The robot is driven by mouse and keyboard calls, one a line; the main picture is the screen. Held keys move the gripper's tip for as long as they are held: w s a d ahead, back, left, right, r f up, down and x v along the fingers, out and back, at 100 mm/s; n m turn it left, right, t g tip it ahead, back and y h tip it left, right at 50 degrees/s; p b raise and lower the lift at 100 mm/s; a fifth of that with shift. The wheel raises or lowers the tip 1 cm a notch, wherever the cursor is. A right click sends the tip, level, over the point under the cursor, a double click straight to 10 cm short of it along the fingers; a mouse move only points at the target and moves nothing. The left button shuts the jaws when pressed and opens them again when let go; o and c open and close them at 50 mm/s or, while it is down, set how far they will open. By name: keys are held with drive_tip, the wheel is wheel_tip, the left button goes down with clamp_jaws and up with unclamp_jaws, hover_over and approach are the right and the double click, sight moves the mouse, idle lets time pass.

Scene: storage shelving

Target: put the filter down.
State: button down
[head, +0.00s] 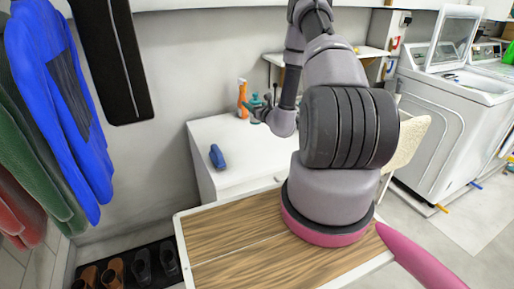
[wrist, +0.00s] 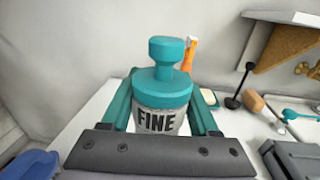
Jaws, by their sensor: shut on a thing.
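The filter (wrist: 160,121) is a canister with a teal cap and knob and a pale body marked FINE, upright in the wrist view. My gripper (wrist: 162,98) has its teal fingers on both sides of it and is shut on it. In the head view my gripper (head: 262,108) is over the back of the white counter (head: 240,135), with a small teal part of the filter (head: 255,99) showing. The filter's base is hidden, so I cannot tell whether it touches the counter.
An orange bottle (head: 242,98) stands behind the filter, near the wall. A blue object (head: 217,157) lies at the counter's front left. Black and brown-headed tools (wrist: 233,100) are right of the filter. The counter between the blue object and my gripper looks clear.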

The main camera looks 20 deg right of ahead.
drive_tip(key=shift+n+y, duration=0.3)
drive_tip(key=shift+y, duration=0.3)
drive_tip(key=shift+d+f, duration=0.7)
drive_tip(key=shift+f, duration=1.4)
drive_tip(key=shift+d+f, duration=0.65)
drive_tip(key=shift+f, duration=1.5)
drive_tip(key=shift+d+f, duration=0.7)
drive_tip(key=shift+f, duration=1.4)
drive_tip(key=shift+f, duration=0.1)
drive_tip(key=shift+c, duration=0.7)
unclamp_jaws()
